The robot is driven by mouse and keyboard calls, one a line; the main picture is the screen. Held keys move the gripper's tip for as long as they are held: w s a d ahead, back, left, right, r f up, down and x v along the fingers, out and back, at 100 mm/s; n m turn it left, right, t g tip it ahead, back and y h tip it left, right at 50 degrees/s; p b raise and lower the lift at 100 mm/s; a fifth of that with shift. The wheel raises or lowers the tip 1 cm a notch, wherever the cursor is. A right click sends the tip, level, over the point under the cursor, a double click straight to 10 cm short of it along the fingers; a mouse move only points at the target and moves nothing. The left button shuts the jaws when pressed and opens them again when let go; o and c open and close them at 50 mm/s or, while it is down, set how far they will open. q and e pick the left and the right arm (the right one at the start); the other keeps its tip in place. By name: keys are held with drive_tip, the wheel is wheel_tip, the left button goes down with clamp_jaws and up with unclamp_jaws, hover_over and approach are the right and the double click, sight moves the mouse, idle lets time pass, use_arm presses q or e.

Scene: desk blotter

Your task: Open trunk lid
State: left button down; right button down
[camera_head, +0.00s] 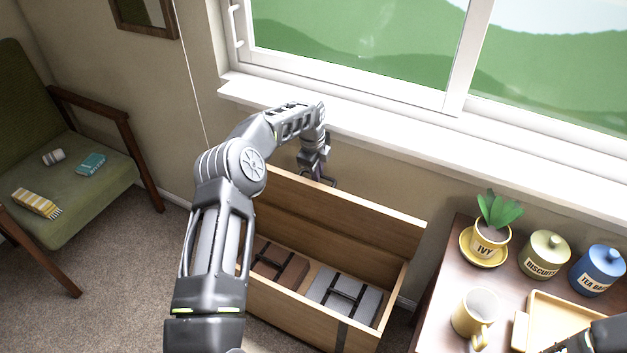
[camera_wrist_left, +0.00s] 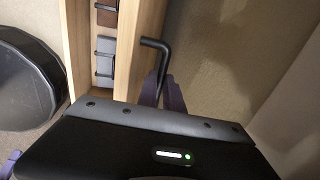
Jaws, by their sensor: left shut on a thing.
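The wooden trunk (camera_head: 282,305) stands on the carpet below the window, its inside showing. Its lid (camera_head: 350,225) is raised, standing roughly upright at the back near the wall. My left gripper (camera_head: 318,178) is at the lid's upper edge, toward its left end, and is shut on the lid's handle. In the left wrist view a black bent handle (camera_wrist_left: 156,45) sits at the gripper's fingers, beside the wooden lid (camera_wrist_left: 143,55); the grip itself is partly hidden. My right gripper (camera_head: 592,341) shows only in part at the lower right corner; its fingers are unclear.
A brown case (camera_head: 279,266) and a grey case (camera_head: 345,297) lie inside the trunk. The window sill (camera_head: 400,140) runs above the lid. A side table (camera_head: 437,310) at right holds an ivy pot (camera_head: 490,238), canisters, a mug and a tray. A green armchair (camera_head: 75,200) stands left.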

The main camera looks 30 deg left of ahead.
use_arm(q)
drive_tip(key=shift+s+d+f, duration=0.1)
drive_tip(key=shift+d+f, duration=0.05)
drive_tip(key=shift+f, duration=0.25)
drive_tip(key=c, duration=1.6)
unclamp_jaws()
drive_tip(key=shift+c, duration=0.2)
drive_tip(key=shift+o, duration=0.7)
drive_tip(key=shift+r, duration=0.15)
drive_tip(key=shift+w+a+r, duration=0.1)
drive_tip(key=shift+w+a, duration=0.1)
drive_tip(key=shift+s, duration=0.15)
